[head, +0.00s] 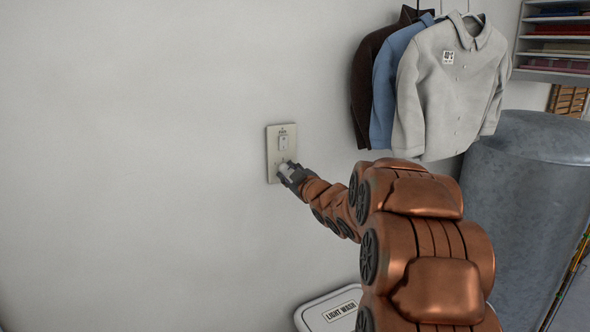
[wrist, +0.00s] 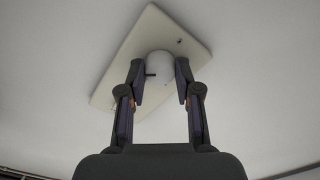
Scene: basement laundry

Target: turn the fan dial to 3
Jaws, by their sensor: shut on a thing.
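The fan dial (wrist: 160,62) is a round white knob on a beige wall plate (head: 273,170). In the wrist view the plate (wrist: 138,38) looks turned at an angle, and a dark mark shows at the dial's left side. My gripper (head: 289,172) reaches the lower part of the plate in the head view. In the wrist view my gripper (wrist: 160,74) has one finger on each side of the dial and is shut on it. Numbers around the dial are not readable, so its setting cannot be told.
A small switch (head: 283,143) sits above the dial on the plate. A white "LIGHT WASH" bin (head: 320,309) stands below. The wall left of the plate is clear.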

